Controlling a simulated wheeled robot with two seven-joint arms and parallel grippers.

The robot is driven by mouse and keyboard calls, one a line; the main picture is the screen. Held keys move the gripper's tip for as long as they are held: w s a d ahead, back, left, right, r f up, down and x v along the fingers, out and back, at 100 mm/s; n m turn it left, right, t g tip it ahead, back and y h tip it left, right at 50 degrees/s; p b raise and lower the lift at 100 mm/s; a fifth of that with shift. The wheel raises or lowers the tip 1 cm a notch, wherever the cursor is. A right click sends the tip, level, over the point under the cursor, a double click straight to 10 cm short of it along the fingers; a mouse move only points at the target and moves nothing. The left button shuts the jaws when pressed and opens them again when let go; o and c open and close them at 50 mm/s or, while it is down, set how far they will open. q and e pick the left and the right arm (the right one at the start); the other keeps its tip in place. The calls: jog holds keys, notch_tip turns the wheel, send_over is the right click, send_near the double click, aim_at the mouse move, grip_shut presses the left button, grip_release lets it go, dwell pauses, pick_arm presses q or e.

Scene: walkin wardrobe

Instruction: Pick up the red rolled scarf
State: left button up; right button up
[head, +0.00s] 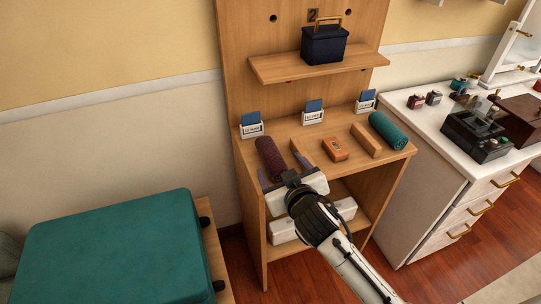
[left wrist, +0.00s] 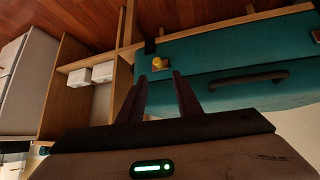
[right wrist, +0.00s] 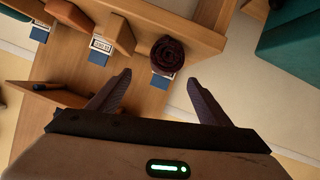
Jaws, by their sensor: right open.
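The red rolled scarf (head: 270,157), dark maroon, lies on the left part of the wooden unit's counter. In the right wrist view its spiral end (right wrist: 167,53) faces me, ahead of the fingertips. My right gripper (head: 282,169) is open at the counter's front edge, its fingers spread just in front of the scarf's near end; it also shows in the right wrist view (right wrist: 160,80), with nothing between the fingers. My left gripper (left wrist: 159,78) shows only in the left wrist view, fingers apart and empty, before the teal suitcase.
A shelf (head: 285,67) with a dark blue box (head: 324,44) overhangs behind. The teal suitcase (head: 115,245) is at left, a white dresser (head: 425,185) at right.

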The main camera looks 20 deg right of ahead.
aim_at(272, 160)
jog(key=shift+a+f+x, duration=0.1)
jog(key=shift+a+x, duration=0.05)
jog(key=shift+x, duration=1.15)
jog(key=shift+a+f+x, duration=0.1)
jog(key=shift+a+x, duration=0.05)
jog(key=shift+x, duration=1.2)
jog(key=shift+a+f+x, duration=0.1)
jog(key=shift+f+x, duration=0.05)
jog(key=shift+x, duration=1.15)
jog(key=shift+s, duration=0.15)
jog(key=c, duration=1.2)
